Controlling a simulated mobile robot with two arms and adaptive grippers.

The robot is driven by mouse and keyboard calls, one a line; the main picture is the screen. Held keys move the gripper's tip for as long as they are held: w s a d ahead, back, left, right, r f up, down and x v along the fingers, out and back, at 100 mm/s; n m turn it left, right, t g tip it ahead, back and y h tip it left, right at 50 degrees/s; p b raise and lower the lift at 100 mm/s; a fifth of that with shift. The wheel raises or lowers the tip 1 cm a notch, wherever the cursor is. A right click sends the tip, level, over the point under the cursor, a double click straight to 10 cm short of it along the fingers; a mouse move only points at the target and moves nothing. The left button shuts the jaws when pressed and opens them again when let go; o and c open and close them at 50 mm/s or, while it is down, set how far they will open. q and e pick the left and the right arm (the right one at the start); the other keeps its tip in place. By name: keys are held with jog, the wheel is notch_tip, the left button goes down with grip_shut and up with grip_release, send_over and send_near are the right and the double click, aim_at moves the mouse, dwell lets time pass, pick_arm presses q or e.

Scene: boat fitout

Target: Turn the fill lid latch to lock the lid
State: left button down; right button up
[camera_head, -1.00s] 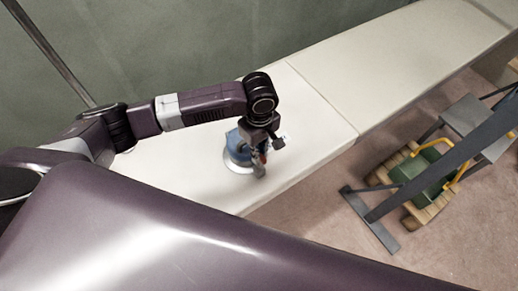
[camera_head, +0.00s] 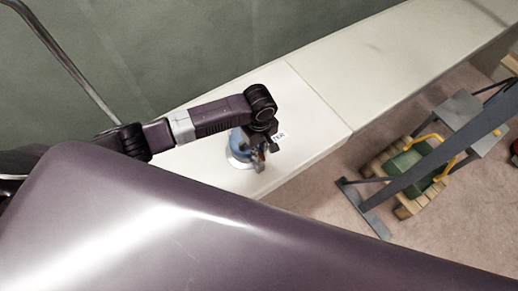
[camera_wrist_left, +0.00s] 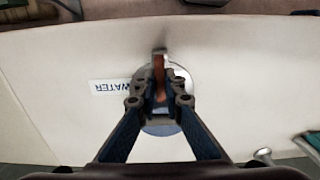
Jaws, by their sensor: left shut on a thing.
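The fill lid (camera_head: 238,158) is a round, pale metal disc on the white bench top in the head view, partly hidden under my left gripper. In the left wrist view the lid (camera_wrist_left: 160,128) lies below the fingers. The latch (camera_wrist_left: 159,78), a reddish-brown upright piece, stands between the fingertips. My left gripper (camera_wrist_left: 160,92) is shut on the latch. In the head view my left gripper (camera_head: 257,160) points down at the lid, and the latch is hard to make out there. My right gripper is not in view.
A white "WATER" label (camera_wrist_left: 110,86) lies beside the lid. The bench top (camera_head: 350,75) is otherwise clear to the far right. On the floor at right stand a grey metal frame (camera_head: 400,170) and a green object with yellow handles (camera_head: 408,160) on a wooden pallet (camera_head: 408,208).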

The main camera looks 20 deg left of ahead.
pick_arm(q)
jog(key=c, duration=2.1)
grip_release()
jog(key=shift+w+d+r, duration=0.1)
jog(key=shift+w+r, duration=0.05)
jog(key=shift+w, duration=0.05)
jog(key=shift+o, duration=0.3)
jog(key=shift+s, duration=0.1)
notch_tip(320, 180, up, 12)
